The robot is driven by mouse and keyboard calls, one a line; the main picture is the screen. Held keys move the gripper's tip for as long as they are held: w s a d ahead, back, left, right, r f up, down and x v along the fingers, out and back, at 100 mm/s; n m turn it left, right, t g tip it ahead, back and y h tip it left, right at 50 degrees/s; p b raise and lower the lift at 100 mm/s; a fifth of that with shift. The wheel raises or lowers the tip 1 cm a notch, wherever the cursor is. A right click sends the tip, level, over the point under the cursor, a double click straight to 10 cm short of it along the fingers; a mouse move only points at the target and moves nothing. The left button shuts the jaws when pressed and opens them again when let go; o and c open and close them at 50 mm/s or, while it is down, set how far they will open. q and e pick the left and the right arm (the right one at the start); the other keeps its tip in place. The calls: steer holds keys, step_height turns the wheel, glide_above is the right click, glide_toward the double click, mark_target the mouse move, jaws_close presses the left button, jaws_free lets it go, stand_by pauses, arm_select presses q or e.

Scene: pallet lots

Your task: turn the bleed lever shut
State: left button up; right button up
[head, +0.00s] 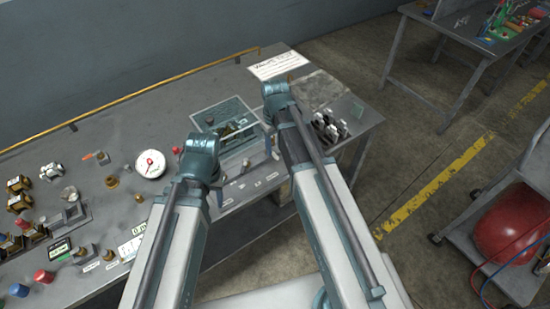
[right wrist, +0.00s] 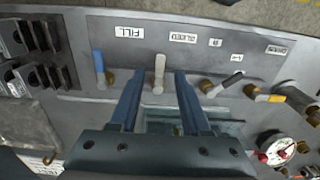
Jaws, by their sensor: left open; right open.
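In the right wrist view, a pale grey lever (right wrist: 159,68) stands between my right gripper's (right wrist: 160,80) two blue fingers, with a gap on each side. The upside-down BLEED label (right wrist: 183,37) is just right of that lever, and the FILL label (right wrist: 130,31) is to its left. The lever lies in line with the fingers. My right gripper (head: 272,143) is open over the bench edge in the head view, largely hidden by its arm. My left gripper (head: 218,192) is open further left, its fingertips mostly hidden.
A blue lever (right wrist: 99,66), another grey lever (right wrist: 217,86) and a yellow-marked lever (right wrist: 262,95) flank the pale grey lever. A white dial gauge (head: 150,164) and loose fittings fill the bench (head: 115,125) at left. A red tank (head: 508,228) sits on a cart at right.

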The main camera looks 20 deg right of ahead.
arm_select(q)
steer(key=shift+f+b, duration=0.85)
steer(key=shift+f, duration=0.55)
arm_select(e)
steer(key=shift+f, duration=1.35)
jaws_close()
